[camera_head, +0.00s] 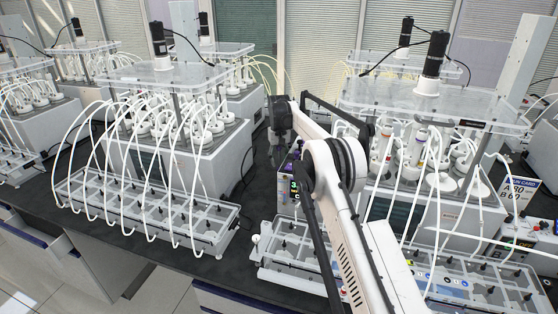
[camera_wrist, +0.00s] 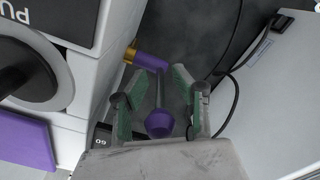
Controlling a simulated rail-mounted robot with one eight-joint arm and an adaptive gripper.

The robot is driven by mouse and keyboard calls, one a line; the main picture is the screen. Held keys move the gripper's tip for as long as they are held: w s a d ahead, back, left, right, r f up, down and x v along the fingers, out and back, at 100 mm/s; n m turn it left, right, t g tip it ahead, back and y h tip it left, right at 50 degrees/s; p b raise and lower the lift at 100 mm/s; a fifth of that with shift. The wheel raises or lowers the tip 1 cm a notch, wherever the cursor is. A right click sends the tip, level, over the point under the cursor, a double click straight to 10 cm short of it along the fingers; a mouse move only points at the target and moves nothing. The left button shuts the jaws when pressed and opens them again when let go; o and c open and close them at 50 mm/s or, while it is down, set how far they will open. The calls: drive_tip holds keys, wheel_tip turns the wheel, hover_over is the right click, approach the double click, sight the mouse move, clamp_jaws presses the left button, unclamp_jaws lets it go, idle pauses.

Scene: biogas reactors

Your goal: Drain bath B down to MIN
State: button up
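In the wrist view, a drain-type valve sticks out of a white housing's side, with a brass fitting (camera_wrist: 130,54), a purple body (camera_wrist: 151,62) and a dark stem ending in a purple knob (camera_wrist: 159,123). My gripper (camera_wrist: 161,104) has its green-padded fingers on either side of the stem and knob, with gaps visible; it is open. In the head view, my arm reaches toward the white right-hand bath (camera_head: 450,212), beside a control panel (camera_head: 295,187) with lit digits. No label naming bath B and no water level can be made out.
A card (camera_head: 514,190) at right shows lines A and B with numbers. Another white bath (camera_head: 185,165) stands left, with tubes running to a bottle tray (camera_head: 150,212). A second tray (camera_head: 470,283) is front right. A dark cable (camera_wrist: 232,95) runs near my gripper.

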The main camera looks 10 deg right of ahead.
clamp_jaws()
